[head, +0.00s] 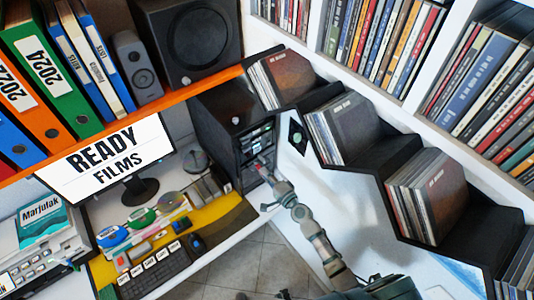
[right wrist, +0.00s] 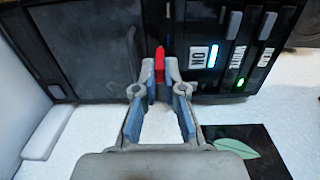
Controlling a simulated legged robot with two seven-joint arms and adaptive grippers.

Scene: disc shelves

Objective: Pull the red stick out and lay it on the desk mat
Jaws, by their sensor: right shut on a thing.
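The red stick (right wrist: 159,64) stands upright between my right gripper's fingertips (right wrist: 159,78), against the front of the black computer tower (right wrist: 85,60). The gripper is shut on its lower part. I cannot tell if its far end is still in the tower. In the head view my right gripper (head: 266,168) reaches the front of the tower (head: 229,124), and the stick is too small to make out. The yellow and dark desk mat (head: 210,217) lies on the white desk left of the gripper. My left gripper is not in view.
A monitor (head: 110,160) stands behind. Black stepped disc shelves (head: 385,155) rise to the right of my arm. The mat's right part looks clear.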

